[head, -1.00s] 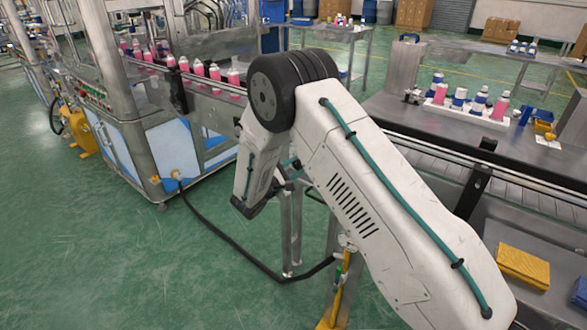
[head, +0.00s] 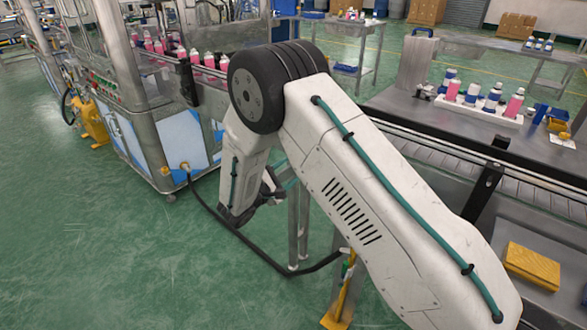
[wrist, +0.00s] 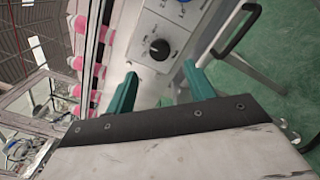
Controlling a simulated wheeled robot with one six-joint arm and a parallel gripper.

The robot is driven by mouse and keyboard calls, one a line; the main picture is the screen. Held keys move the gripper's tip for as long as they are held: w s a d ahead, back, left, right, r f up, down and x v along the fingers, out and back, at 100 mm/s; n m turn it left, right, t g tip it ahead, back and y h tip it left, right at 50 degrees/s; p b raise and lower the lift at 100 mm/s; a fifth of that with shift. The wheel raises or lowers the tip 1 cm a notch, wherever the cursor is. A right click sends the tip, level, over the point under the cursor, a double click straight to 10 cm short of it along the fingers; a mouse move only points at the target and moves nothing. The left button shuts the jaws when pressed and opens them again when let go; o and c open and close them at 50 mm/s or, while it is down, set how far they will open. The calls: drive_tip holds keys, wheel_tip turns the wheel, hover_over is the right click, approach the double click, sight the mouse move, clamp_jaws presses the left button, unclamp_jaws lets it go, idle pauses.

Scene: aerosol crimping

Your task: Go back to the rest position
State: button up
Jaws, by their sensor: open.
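My gripper (wrist: 160,88) shows in the wrist view as two teal fingers set wide apart, with nothing between them. Beyond the fingers is a pale control panel (wrist: 143,28) with a black knob (wrist: 160,48); I cannot tell the exact gap. In the head view my white arm rises from the lower right to a black elbow joint. Its forearm hangs down from there, and the fingers cannot be made out clearly.
A filling machine (head: 185,140) with a row of pink cans (head: 209,60) stands at left. At right a bench (head: 410,105) holds a white tray (head: 474,110) of cans, beside a conveyor (head: 545,200). Green floor (head: 130,260) is clear at left.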

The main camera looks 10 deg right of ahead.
idle(0.3)
drive_tip(key=s+d+f+m+g, duration=0.1)
drive_tip(key=s+d+g, duration=0.35)
drive_tip(key=s, duration=0.25)
drive_tip(key=s+d+r+m+g+y, duration=0.25)
drive_tip(key=s+r+g, duration=0.2)
drive_tip(key=s, duration=0.25)
drive_tip(key=s+d+r+m+g+y, duration=0.1)
drive_tip(key=s+d+r+m+g, duration=0.15)
drive_tip(key=s+r, duration=0.3)
drive_tip(key=s+r+m+t+y, duration=0.1)
drive_tip(key=s+r+m+y, duration=0.3)
drive_tip(key=s+r, duration=0.3)
drive_tip(key=s+r+m+t+y, duration=0.1)
drive_tip(key=s+r+m+y, duration=0.3)
drive_tip(key=s, duration=1.3)
wheel_tip(320, 180, up, 4)
drive_tip(key=y, duration=0.3)
drive_tip(key=shift+m, duration=0.4)
drive_tip(key=shift+s+d+r, duration=0.1)
